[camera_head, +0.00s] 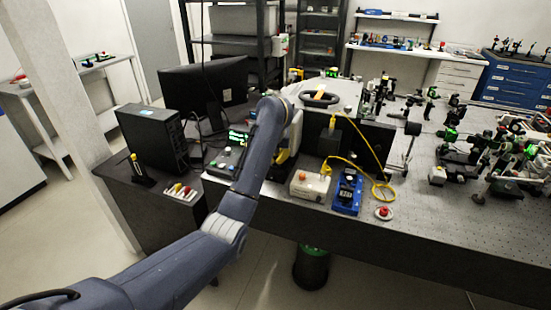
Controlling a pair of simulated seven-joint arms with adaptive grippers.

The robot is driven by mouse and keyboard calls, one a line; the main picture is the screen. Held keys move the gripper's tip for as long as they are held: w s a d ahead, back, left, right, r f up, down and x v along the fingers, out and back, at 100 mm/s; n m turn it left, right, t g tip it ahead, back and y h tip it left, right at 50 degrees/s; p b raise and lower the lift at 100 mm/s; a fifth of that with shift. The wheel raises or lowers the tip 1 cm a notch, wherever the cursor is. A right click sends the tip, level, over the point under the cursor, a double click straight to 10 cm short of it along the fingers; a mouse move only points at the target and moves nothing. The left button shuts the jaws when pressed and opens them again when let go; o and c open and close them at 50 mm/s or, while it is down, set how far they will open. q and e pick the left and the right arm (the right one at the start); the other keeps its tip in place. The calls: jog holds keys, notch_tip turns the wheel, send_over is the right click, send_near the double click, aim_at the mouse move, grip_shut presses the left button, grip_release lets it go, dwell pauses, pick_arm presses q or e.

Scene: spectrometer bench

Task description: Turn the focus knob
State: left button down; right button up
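A pale instrument housing (348,92) stands at the back of the bench, with a black ring-shaped part (304,99) and an orange mark on its top. I cannot tell for certain whether this ring is the focus knob. My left arm reaches up from the lower left, and its far end is beside the left of the housing. The fingers of my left gripper do not show clearly there, so their state and any contact with the ring cannot be told. My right gripper is not in view.
A white box (309,186) with an orange knob, a blue control box (347,193) and a red button (383,212) stand near the front edge. A yellow cable (372,150) loops beside them. Optics (452,140) crowd the right. A computer (152,137) and monitor (203,86) stand left.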

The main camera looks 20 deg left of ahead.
pick_arm(q)
jog(key=shift+s+d+f, duration=0.1)
jog(key=shift+f, duration=0.15)
